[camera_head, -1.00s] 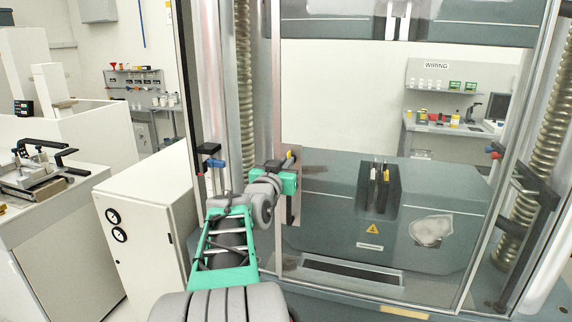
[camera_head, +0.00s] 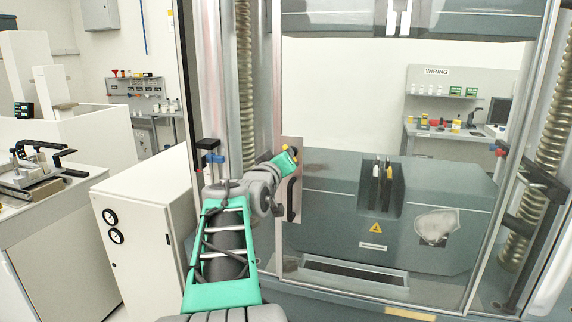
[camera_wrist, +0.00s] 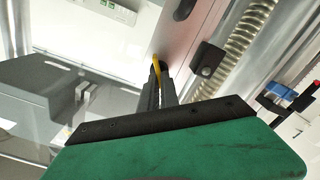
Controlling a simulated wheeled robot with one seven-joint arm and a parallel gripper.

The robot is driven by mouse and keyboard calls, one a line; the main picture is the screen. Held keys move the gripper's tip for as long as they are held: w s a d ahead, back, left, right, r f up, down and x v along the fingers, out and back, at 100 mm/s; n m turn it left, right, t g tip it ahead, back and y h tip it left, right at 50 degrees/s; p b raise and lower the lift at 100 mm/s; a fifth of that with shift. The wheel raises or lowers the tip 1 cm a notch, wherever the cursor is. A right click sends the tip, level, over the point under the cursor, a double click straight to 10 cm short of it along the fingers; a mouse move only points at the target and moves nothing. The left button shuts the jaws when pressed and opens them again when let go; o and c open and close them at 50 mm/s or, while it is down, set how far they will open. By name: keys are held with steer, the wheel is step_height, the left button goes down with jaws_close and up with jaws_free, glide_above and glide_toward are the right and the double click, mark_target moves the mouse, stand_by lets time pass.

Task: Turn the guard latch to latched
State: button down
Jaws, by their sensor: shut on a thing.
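The guard latch shows as a small yellow lever (camera_head: 286,148) near the top of the metal plate (camera_head: 291,165) on the guard door's left edge. In the wrist view the yellow lever (camera_wrist: 157,66) stands at the tips of my dark fingers, against the pinkish metal strip. My gripper (camera_wrist: 155,92) is shut on the lever. In the head view my gripper (camera_head: 290,155) is tilted up to the right, and its green body hides part of the plate. How far the latch is turned cannot be told.
A black door handle (camera_head: 292,195) is on the plate just below my gripper. A blue-and-black fitting (camera_head: 213,158) sits on the frame post to the left. The clear guard covers the machine on the right. A white cabinet (camera_head: 145,225) stands at left.

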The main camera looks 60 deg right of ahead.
steer(key=n+b, duration=0.1)
steer(key=n, duration=0.6)
steer(key=n+b, duration=0.1)
steer(key=n, duration=0.2)
steer(key=shift+w+f+n+b, duration=0.15)
steer(key=shift+f+n+b, duration=0.1)
steer(key=shift+n+b, duration=0.05)
stand_by(0.4)
steer(key=c, duration=1.6)
jaws_free()
steer(key=s+a+b, duration=0.1)
steer(key=a+b, duration=0.1)
steer(key=a, duration=0.5)
steer(key=shift+s+a, duration=0.15)
steer(key=shift+a, duration=0.25)
